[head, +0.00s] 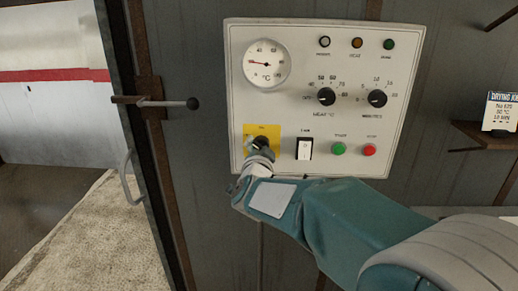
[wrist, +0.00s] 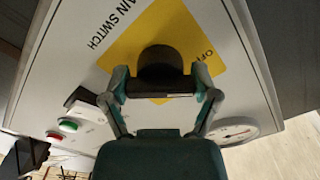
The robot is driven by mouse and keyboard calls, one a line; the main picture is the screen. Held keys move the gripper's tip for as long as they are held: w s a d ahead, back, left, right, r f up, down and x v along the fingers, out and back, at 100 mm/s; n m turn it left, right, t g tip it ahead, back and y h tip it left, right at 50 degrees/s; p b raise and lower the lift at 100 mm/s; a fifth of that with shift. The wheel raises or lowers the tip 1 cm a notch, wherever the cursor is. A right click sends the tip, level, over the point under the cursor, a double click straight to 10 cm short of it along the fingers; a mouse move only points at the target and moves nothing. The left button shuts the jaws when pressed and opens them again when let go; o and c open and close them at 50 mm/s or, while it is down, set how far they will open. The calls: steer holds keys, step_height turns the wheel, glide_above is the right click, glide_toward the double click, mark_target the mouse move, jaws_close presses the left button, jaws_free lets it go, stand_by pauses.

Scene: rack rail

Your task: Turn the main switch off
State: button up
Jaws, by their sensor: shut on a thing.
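The main switch is a black rotary knob (head: 260,142) on a yellow plate (head: 275,131), low on the left of the pale control panel (head: 212,0). In the wrist view the knob (wrist: 160,62) stands out from the yellow plate, with "MAIN SWITCH" printed on the left and "OFF" on the right. My gripper (wrist: 160,76) has one finger on each side of the knob and is shut on it; a dark bar spans between the fingers. In the head view my gripper (head: 259,155) covers the knob's lower part. The knob's pointing direction is unclear.
Right of the switch are a black-and-white rocker (head: 304,148), a green button (head: 339,148) and a red button (head: 370,150). Above are a dial gauge (head: 266,63), two black knobs and several lamps. A lever handle (head: 170,103) sticks out on the left.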

steer(key=n, duration=0.4)
steer(key=shift+n, duration=1.7)
steer(key=shift+r, duration=0.1)
steer(key=o, duration=1)
steer(key=shift+w, duration=0.1)
steer(key=s, duration=1.2)
steer(key=shift+a, duration=0.35)
steer(key=shift+d+n, duration=0.1)
steer(key=shift+n, duration=0.2)
